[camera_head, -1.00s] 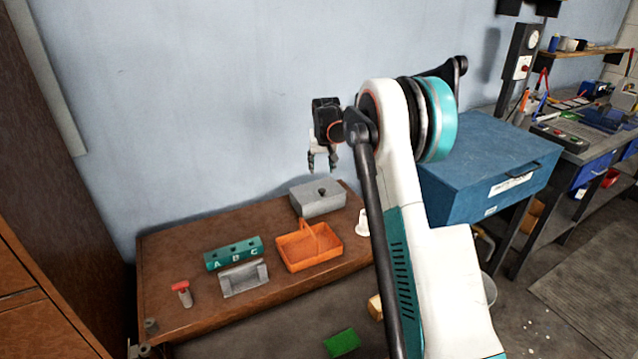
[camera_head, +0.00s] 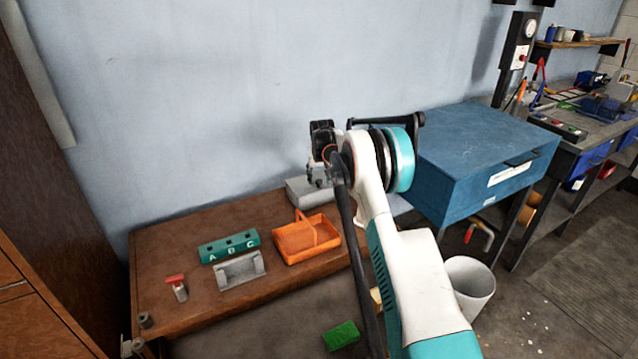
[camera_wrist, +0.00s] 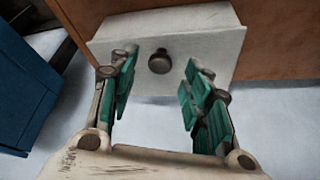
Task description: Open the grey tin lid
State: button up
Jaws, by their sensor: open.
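The grey tin (camera_head: 298,192) stands at the back right of the brown table, against the wall, partly hidden by my gripper and arm in the head view. In the wrist view its pale grey lid (camera_wrist: 205,35) shows with a dark round knob (camera_wrist: 159,61) near the middle. My gripper (camera_head: 319,180) is just above the tin, pointing down. In the wrist view my gripper (camera_wrist: 160,75) is open, with one green-padded finger on each side of the knob. No touch between the fingers and the knob shows.
An orange basket (camera_head: 290,250) with a raised handle stands in front of the tin. A green A-B-C block (camera_head: 229,246), a grey holder (camera_head: 241,271) and a red-topped item (camera_head: 177,287) are further left. A blue chest (camera_head: 470,160) stands right of my arm.

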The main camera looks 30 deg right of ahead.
jog(key=shift+x, duration=1.2)
grip_shut()
jog(key=shift+r, duration=0.2)
